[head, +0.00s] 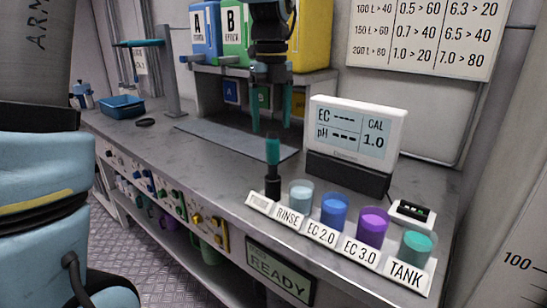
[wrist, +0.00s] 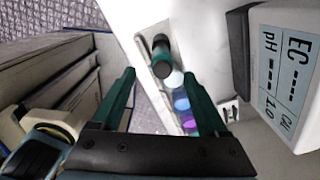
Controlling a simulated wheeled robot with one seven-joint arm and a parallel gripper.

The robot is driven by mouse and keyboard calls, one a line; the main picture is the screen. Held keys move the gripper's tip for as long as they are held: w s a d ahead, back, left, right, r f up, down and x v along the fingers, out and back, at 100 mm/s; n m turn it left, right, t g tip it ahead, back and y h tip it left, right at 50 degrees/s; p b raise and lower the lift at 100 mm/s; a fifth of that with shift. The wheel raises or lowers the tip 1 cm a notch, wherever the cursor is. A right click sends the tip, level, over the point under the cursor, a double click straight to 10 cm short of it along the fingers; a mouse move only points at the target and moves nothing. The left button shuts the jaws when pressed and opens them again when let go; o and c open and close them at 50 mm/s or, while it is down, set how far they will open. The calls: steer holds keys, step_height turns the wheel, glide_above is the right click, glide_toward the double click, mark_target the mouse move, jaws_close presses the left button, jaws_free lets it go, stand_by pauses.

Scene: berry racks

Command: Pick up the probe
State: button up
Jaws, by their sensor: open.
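The probe (head: 273,160), with a teal upper part and a black lower part, stands upright at the left end of the row of labelled cups on the bench. In the wrist view the probe (wrist: 162,58) is seen from above, beyond the fingertips and between their lines. My gripper (head: 272,122) points down with its teal fingers apart, above and behind the probe in the head view. In the wrist view the gripper (wrist: 160,85) is open, with nothing between its fingers.
Right of the probe stand the rinse cup (head: 300,194), a blue cup (head: 334,210), a purple cup (head: 372,226) and a teal tank cup (head: 415,248). The EC/pH meter (head: 355,135) stands behind them. A blue tray (head: 122,106) is far left.

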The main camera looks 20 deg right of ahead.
mark_target(273, 160)
step_height(273, 160, down, 10)
steer(key=shift+d+f+p, duration=0.15)
steer(key=shift+f+p, duration=0.1)
steer(key=shift+p, duration=0.6)
jaws_close()
stand_by(0.3)
